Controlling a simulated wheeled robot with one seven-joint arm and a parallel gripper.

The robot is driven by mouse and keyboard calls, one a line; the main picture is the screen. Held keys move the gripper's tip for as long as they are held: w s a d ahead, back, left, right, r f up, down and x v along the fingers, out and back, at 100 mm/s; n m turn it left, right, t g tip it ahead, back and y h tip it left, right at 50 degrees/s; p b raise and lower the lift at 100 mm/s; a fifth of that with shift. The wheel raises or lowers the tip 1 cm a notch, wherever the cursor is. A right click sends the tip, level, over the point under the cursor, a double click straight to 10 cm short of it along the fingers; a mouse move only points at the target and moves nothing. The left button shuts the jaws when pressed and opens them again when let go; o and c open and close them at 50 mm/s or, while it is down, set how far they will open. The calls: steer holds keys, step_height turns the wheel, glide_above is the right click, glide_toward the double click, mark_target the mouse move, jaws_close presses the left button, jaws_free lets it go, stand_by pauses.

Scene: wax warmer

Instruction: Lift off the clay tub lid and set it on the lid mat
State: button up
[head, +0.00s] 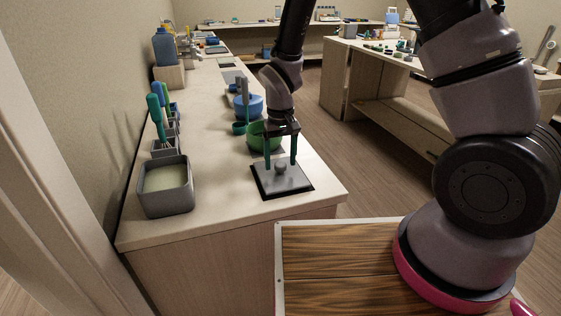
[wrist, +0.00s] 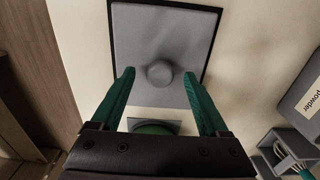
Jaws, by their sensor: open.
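The clay tub (head: 168,202), a grey square box, stands uncovered at the left front of the counter, with pale fill showing. At the right edge of the wrist view is a grey box wall (wrist: 300,95) with a label reading "powder". The grey square lid (head: 297,181) with a round knob lies flat on the dark lid mat (head: 287,196). In the wrist view the lid (wrist: 145,30) sits inside the mat's dark border (wrist: 213,35). My gripper (head: 280,164) is open over the lid, its green fingers apart on either side of the knob (wrist: 160,73).
A green bowl (head: 262,138) stands just behind the lid, with blue containers (head: 248,104) beyond. Grey holders with green-handled tools (head: 155,110) line the wall side. The counter's front edge is close to the mat. Bare counter lies between tub and mat.

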steer(key=shift+r, duration=3.45)
steer(key=shift+r, duration=0.15)
step_height(320, 180, up, 10)
steer(key=r, duration=0.1)
steer(key=s+d+r+m+t+y, duration=0.2)
steer(key=s+d+r+m+t, duration=0.15)
steer(key=d+r, duration=0.95)
steer(key=s+d+r+m+t, duration=0.3)
steer(key=s+d+r+m, duration=0.1)
steer(key=s+d, duration=0.4)
steer(key=shift+s+d+r+t, duration=0.3)
steer(key=shift+d+r+t, duration=0.05)
steer(key=shift+d, duration=0.55)
